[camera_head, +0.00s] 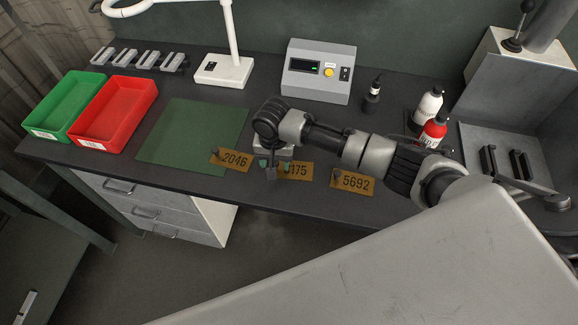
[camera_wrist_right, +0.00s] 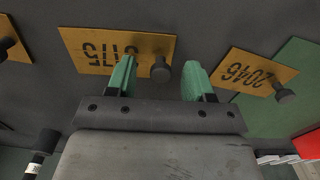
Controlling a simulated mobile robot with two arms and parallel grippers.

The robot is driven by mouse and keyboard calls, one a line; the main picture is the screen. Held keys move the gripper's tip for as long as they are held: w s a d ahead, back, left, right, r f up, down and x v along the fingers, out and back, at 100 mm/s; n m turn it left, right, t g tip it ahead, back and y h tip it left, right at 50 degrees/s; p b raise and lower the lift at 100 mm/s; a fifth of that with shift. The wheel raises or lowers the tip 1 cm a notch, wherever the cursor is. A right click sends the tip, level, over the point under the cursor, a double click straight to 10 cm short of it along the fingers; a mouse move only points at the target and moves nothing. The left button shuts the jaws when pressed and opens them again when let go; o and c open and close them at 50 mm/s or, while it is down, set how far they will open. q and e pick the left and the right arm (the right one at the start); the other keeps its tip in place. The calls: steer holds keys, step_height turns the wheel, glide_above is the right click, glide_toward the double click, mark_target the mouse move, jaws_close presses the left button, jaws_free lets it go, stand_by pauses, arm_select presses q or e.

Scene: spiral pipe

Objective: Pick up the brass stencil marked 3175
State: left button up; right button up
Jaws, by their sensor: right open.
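The brass stencil marked 3175 (camera_head: 300,170) lies flat on the dark bench, partly hidden by my right gripper (camera_head: 275,168) in the head view. In the right wrist view this stencil (camera_wrist_right: 88,50) appears upside down, with a dark round knob (camera_wrist_right: 161,72) at its right end. My right gripper (camera_wrist_right: 160,66) is open and empty. Its green fingers show on either side of the knob, apart from it in the picture; the height gap is hard to tell. My left gripper is not in view.
Stencil 2046 (camera_head: 236,160) lies to the left, partly on the green mat (camera_head: 185,135). Stencil 5692 (camera_head: 354,183) lies to the right. Red (camera_head: 112,115) and green (camera_head: 68,105) trays stand left. A control box (camera_head: 318,72) and bottles (camera_head: 428,103) stand behind.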

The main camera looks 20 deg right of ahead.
jaws_close()
steer(key=shift+r, duration=0.1)
stand_by(0.3)
